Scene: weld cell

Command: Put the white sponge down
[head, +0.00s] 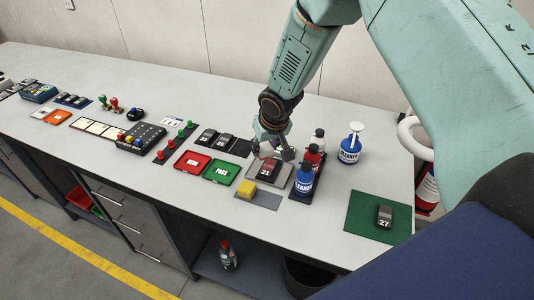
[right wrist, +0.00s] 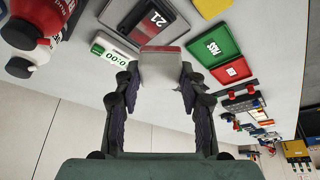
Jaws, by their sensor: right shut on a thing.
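My right gripper (head: 272,146) is over the bench, just behind the scale-like plate with the dark device marked 21 (head: 268,169). In the right wrist view its fingers (right wrist: 160,85) are closed on the white sponge (right wrist: 165,72), a pale block with a reddish strip along its far edge. In the head view the sponge is mostly hidden by the fingers. I cannot tell whether it touches the bench. My left gripper is not in view.
A yellow sponge (head: 246,188) sits on a grey mat in front. Red (head: 192,163) and green (head: 222,172) trays lie to the left. Cleaner bottles (head: 304,178) stand close on the right. A green mat (head: 370,218) holds device 27. The bench's back strip is clear.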

